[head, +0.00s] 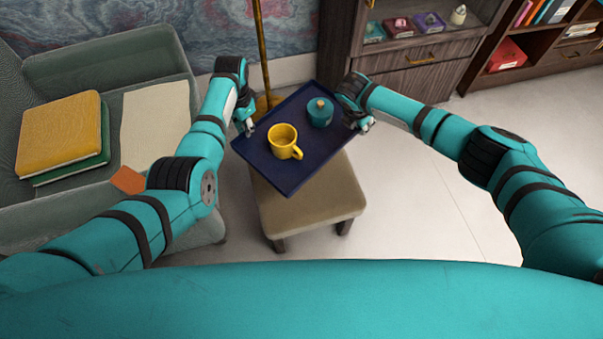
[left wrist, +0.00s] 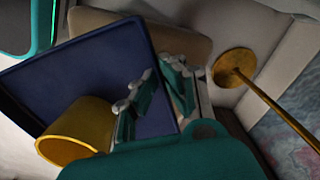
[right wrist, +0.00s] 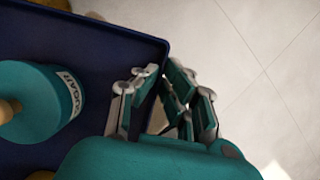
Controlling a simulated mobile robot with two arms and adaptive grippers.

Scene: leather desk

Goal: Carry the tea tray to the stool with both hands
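The dark blue tea tray (head: 268,176) lies across the upper part of the beige stool (head: 311,203), turned at an angle and overhanging its seat. I cannot tell whether it touches the seat. A yellow mug (head: 283,141) and a teal lidded sugar pot (head: 320,112) stand upright on it. My left gripper (head: 246,127) is at the tray's left edge; in the left wrist view its fingers (left wrist: 157,72) close in on both sides of the rim. My right gripper (head: 362,123) is at the right edge; in the right wrist view its fingers (right wrist: 160,72) pinch the rim near a corner.
A grey sofa (head: 120,75) with a yellow book (head: 60,132) on a green one is at left. A brass pole (head: 262,50) with a round base stands behind the tray. A wooden cabinet (head: 400,62) is at the back. The floor at right is clear.

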